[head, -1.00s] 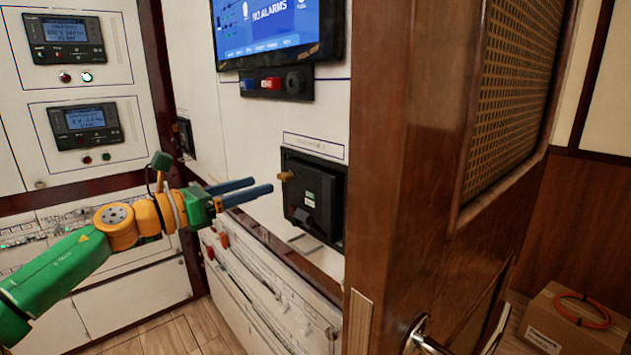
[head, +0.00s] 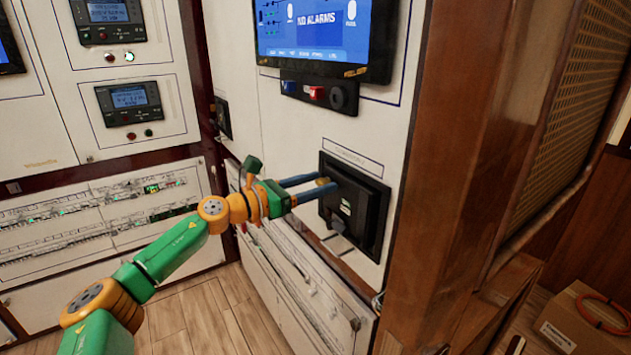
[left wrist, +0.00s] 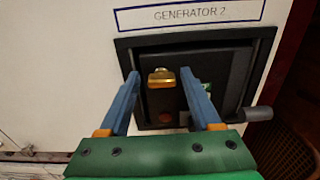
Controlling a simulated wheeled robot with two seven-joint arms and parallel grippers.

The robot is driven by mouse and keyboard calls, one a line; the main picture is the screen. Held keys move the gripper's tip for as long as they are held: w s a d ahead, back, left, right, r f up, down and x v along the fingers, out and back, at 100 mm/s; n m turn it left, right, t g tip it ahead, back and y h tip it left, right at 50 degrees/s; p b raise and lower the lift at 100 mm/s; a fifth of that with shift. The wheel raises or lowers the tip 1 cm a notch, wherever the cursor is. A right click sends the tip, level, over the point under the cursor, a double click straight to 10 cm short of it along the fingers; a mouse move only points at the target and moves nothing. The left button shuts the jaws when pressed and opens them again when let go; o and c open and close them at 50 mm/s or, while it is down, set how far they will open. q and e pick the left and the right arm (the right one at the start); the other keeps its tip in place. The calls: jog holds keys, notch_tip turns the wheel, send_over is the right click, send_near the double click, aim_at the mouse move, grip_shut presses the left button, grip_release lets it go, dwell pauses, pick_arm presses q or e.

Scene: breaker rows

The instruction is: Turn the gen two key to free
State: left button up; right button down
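The generator 2 panel is a black square unit (head: 368,212) on the white wall, under a label reading "GENERATOR 2" (left wrist: 207,13). Its brass key (left wrist: 161,77) sticks out at the panel's upper left; in the head view the key (head: 322,182) is small and partly covered by my fingers. My left gripper (head: 322,184) is open in front of the panel. In the left wrist view its blue fingers (left wrist: 159,76) stand one on each side of the key, with gaps, not touching it. My right gripper is not in view.
A dark handle (left wrist: 249,114) sticks out at the panel's lower right. A screen reading "NO ALARMS" (head: 318,35) and a small switch strip (head: 318,92) are above. A brown wooden door frame (head: 450,150) stands close on the right.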

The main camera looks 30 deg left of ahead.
pick_arm(q)
jog(key=shift+d+r, duration=0.1)
grip_shut()
jog(key=shift+n, duration=0.3)
jog(key=n+p, duration=0.1)
jog(key=n, duration=0.1)
jog(key=shift+r+n+p, duration=0.15)
jog(key=shift+n+p, duration=0.15)
jog(key=shift+n, duration=0.1)
jog(key=n+p, duration=0.2)
jog(key=n, duration=0.3)
jog(key=shift+a, duration=0.2)
jog(key=n+p, duration=0.3)
jog(key=n, duration=0.2)
jog(key=shift+w+n, duration=0.1)
jog(key=shift+n, duration=0.3)
jog(key=shift+f+n+p, duration=0.25)
jog(key=shift+n+p, duration=0.7)
jog(key=shift+n, duration=0.85)
